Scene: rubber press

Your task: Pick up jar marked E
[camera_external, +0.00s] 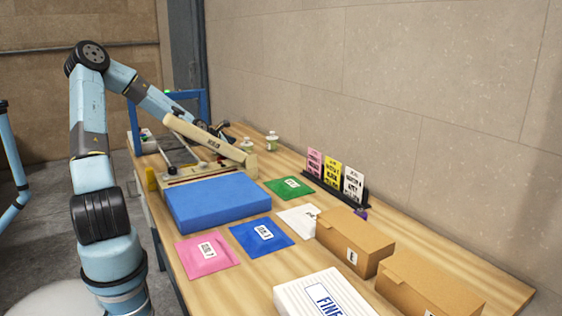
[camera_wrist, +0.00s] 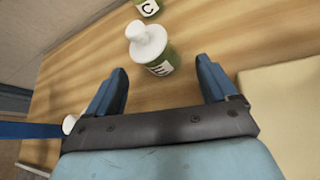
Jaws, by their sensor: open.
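The jar marked E (camera_wrist: 161,60) stands on the wooden table in the wrist view, with a white lid and a green label. My gripper (camera_wrist: 160,72) is open, its two blue fingers spread. In the picture the jar's lower part lies between the fingertips, with a gap on both sides, and nothing is held. A jar marked C (camera_wrist: 149,8) is beyond it, cut by the top edge. In the external view two small jars stand near the wall, a nearer one (camera_external: 247,145) and another (camera_external: 271,140); their letters are unreadable. My gripper there is partly hidden behind the press.
The press (camera_external: 185,172) with its beige lever (camera_external: 212,142) and blue frame stands close to my arm. A blue slab (camera_external: 218,203), coloured packets, a card rack (camera_external: 335,188) and boxes (camera_external: 352,238) fill the nearer table. Bare wood surrounds the jars.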

